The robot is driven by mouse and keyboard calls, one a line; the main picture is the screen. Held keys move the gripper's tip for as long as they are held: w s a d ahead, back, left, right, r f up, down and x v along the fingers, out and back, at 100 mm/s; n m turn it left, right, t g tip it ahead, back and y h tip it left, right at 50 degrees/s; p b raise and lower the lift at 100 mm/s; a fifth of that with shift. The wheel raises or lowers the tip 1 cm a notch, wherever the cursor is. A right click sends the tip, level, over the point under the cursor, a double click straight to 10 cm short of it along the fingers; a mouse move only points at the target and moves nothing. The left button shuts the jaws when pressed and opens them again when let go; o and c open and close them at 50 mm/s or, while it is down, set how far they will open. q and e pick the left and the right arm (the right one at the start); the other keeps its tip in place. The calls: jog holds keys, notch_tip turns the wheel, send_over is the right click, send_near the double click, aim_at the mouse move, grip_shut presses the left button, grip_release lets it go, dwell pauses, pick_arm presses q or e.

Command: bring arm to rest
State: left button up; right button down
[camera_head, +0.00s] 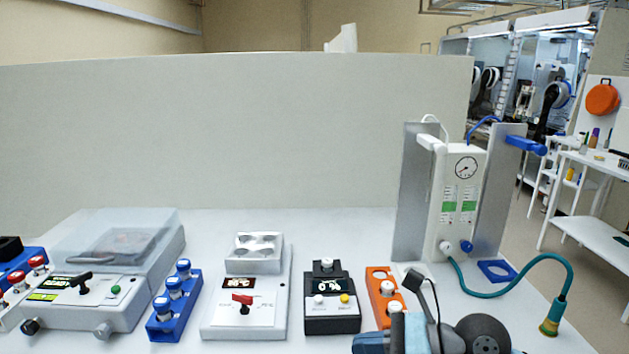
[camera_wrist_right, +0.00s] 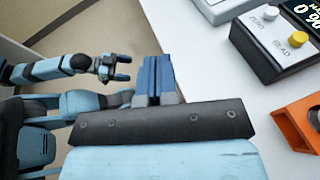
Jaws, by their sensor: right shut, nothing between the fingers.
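My right gripper (camera_head: 372,343) is at the bottom edge of the head view, low in front of the black meter and the orange holder. In the right wrist view its blue fingers (camera_wrist_right: 157,78) are together with nothing between them, beside the table's edge. My left gripper (camera_wrist_right: 120,68) shows small in the right wrist view, off the table above the floor. Its two blue fingertips stand apart and empty. The left gripper is not in the head view.
The black meter (camera_head: 332,311) and orange holder (camera_head: 378,286) stand close by on the white table. Left are a heater unit (camera_head: 212,322), blue vial rack (camera_head: 188,317) and clear-lidded machine (camera_head: 122,316). A gauge unit (camera_head: 455,215) and teal hose (camera_head: 505,284) are right.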

jog(key=s+d+f+n+t+h, duration=0.4)
jog(key=f+n+t, duration=0.35)
jog(key=n, duration=0.85)
jog(key=s+d+f+n+t+h, duration=0.2)
jog(key=d+f+n+t+h, duration=0.55)
jog(key=n, duration=0.95)
jog(key=s+f+m+g, duration=0.8)
jog(key=s+f, duration=0.2)
jog(key=f, duration=0.4)
pick_arm(q)
notch_tip(320, 180, up, 16)
jog(key=s+a+p, duration=0.1)
jog(key=p, duration=2)
jog(key=shift+s+f+y, duration=0.2)
jog(key=shift+s+y, duration=0.05)
jog(key=shift+y, duration=0.05)
pick_arm(e)
notch_tip(320, 180, up, 16)
jog(key=shift+s+d+t, duration=0.25)
jog(key=shift+s+t, duration=0.05)
jog(key=shift+s, duration=0.1)
